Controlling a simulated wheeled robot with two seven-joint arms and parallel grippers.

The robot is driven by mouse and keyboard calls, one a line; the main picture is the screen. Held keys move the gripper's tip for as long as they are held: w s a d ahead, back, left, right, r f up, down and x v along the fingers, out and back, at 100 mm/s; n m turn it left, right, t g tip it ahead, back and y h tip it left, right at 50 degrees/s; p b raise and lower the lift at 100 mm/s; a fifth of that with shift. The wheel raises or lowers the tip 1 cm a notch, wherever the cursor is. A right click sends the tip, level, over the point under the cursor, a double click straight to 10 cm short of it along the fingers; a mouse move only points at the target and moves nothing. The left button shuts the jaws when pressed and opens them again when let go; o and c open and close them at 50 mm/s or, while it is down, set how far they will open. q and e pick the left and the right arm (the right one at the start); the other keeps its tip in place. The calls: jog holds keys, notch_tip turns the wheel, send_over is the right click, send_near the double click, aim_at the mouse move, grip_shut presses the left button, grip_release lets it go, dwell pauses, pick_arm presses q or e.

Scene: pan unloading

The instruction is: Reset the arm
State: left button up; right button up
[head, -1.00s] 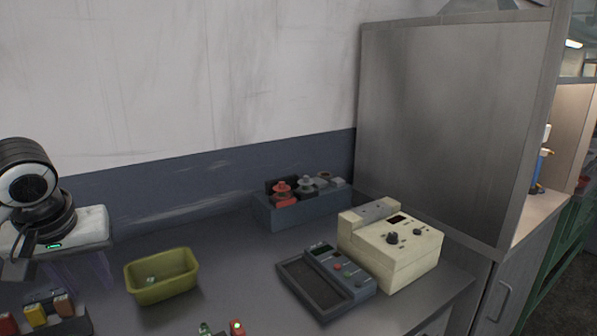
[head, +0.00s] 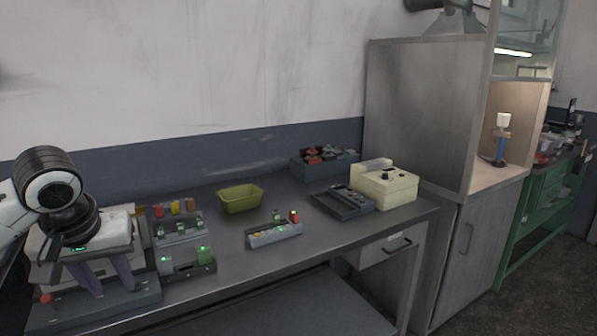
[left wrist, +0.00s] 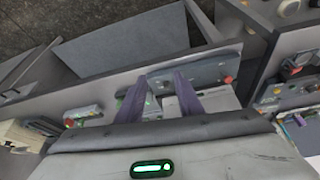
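My left gripper (head: 114,291) hangs at the far left of the head view, with its pale body and green light above two purple fingers. The fingers are spread apart with nothing between them. They point down over the grey device with a red knob (head: 145,296) at the bench's front left. In the left wrist view the open gripper (left wrist: 160,80) also shows empty, with the grey device's red knob (left wrist: 228,79) beyond the fingers. I cannot tell whether the fingertips touch the device. My right gripper is in neither view.
The grey bench (head: 340,232) holds a yellow-green tub (head: 240,208), small racks (head: 275,238) with lit parts, a cream instrument (head: 388,190) and a dark scale (head: 340,206). A tall grey cabinet (head: 420,115) bounds the right. The bench's front middle has some bare space.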

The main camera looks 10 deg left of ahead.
pick_arm(q)
jog(key=w+d+f+m+t+h, duration=0.1)
jog(key=d+f+m+h, duration=0.2)
jog(key=d+f, duration=0.8)
jog(key=w+d+f+m+t+h, duration=0.1)
jog(key=d+f+m+h, duration=0.15)
jog(key=d+f, duration=0.85)
jog(key=s+f+m+t, duration=0.2)
jog(key=s+f+m, duration=0.1)
jog(key=s+f, duration=1.4)
jog(key=shift+s+f+t+y, duration=0.3)
jog(key=shift+s+f+y, duration=0.15)
jog(key=shift+s, duration=0.2)
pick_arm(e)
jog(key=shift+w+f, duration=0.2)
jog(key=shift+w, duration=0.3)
